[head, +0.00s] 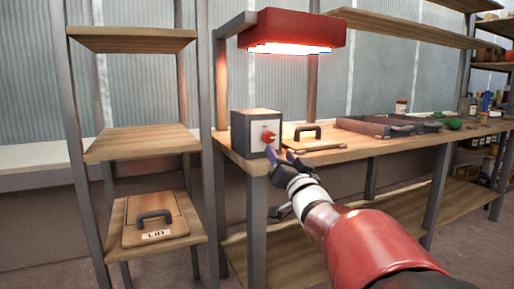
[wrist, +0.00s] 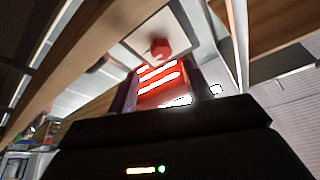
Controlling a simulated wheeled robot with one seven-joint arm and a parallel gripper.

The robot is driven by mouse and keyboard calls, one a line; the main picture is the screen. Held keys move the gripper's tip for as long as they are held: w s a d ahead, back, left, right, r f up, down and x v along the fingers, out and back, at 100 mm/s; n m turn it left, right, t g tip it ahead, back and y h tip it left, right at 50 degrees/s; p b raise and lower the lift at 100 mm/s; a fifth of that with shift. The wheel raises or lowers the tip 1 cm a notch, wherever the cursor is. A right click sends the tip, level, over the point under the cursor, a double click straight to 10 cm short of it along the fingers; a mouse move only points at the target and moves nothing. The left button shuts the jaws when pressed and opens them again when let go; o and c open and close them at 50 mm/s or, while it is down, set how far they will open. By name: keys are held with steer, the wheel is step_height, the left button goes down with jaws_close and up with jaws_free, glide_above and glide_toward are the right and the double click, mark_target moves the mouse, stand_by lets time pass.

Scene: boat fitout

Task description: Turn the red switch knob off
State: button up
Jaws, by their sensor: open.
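The red switch knob (head: 268,136) sits on a white plate on the front of a grey box (head: 243,133) at the left end of the workbench. It also shows near the top of the wrist view (wrist: 160,48). My gripper (head: 281,154) is open and empty, its fingertips just below and to the right of the knob in the head view. I see no contact with the knob. The red heater lamp (head: 297,30) above the box glows; it also shows between the fingers in the wrist view (wrist: 158,82).
Dark trays (head: 375,126) lie farther right. A lid (head: 154,222) marked "LID" rests on the left shelf unit. A post stands left of the box.

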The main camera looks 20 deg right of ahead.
mark_target(270, 138)
steer(key=x, duration=0.7)
steer(key=shift+w+r+p, duration=0.25)
steer(key=shift+w+p, duration=0.1)
steer(key=shift+p, duration=0.05)
steer(key=c, duration=1)
